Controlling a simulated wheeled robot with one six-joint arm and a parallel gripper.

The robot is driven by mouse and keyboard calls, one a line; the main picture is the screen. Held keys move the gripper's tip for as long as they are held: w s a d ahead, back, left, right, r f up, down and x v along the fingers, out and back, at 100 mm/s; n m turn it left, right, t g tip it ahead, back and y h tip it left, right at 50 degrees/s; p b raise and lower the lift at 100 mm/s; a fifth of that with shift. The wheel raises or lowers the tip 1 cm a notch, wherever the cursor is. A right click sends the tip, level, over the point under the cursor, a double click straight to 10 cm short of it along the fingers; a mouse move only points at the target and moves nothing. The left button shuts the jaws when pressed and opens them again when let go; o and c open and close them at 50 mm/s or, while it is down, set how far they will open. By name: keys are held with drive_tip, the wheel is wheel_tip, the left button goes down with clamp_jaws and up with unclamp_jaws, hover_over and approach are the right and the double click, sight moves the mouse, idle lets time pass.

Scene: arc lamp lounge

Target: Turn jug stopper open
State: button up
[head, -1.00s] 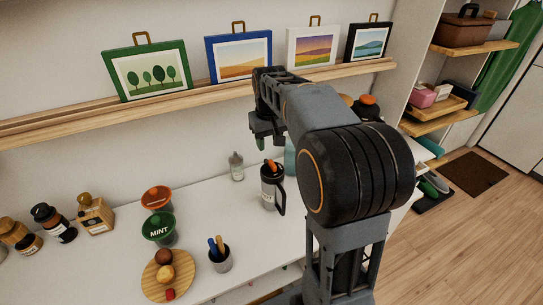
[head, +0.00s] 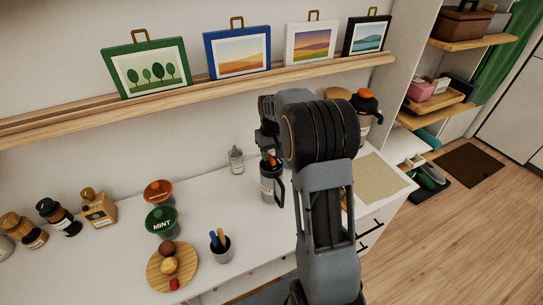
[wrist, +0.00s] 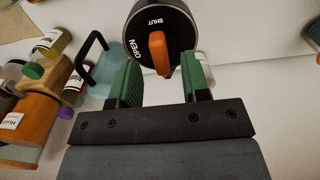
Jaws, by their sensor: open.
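In the wrist view the stopper (wrist: 158,52) is an upright orange bar on the black round lid (wrist: 176,22). SHUT is printed beyond its upper end and OPEN to its left; the bar's upper end points towards SHUT. My gripper (wrist: 162,68) is open, with green fingers on either side of the stopper and visible gaps. Contact is not seen.
A small clear bottle (head: 236,160) stands behind the jug to the left. A cup of utensils (head: 221,249) stands in front left, near the green MINT bowl (head: 162,222). A larger orange-topped jug (head: 366,112) is behind my arm at right. The picture shelf (head: 200,92) runs above.

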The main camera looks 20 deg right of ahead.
drive_tip(key=shift+f, duration=1.1)
clamp_jaws()
